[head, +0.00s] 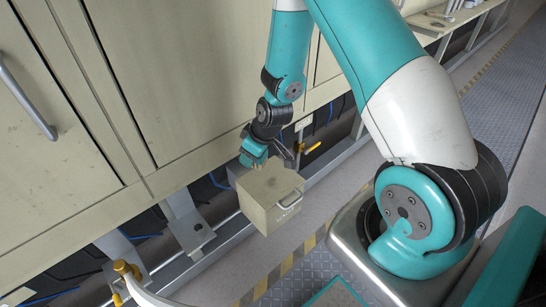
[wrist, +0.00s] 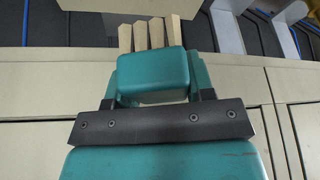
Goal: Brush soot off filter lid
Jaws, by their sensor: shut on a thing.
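A beige box-shaped filter (head: 268,215) has a flat lid (head: 262,184) with faint dark smudges and a metal handle on its front. My gripper (head: 268,146) is above the lid's far edge. It is shut on a teal brush, whose block (wrist: 152,74) sits between the fingers in the wrist view. Several pale bristle tufts (wrist: 150,35) stick out past the block. In the head view the brush (head: 252,152) hangs low over the lid's far side; I cannot tell whether the bristles touch it.
Large beige furnace panels (head: 175,70) stand behind and to the left. A yellow valve handle (head: 311,147) is just right of the gripper. Another yellow valve (head: 122,267) is at lower left. A striped floor line (head: 292,262) runs in front of the box.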

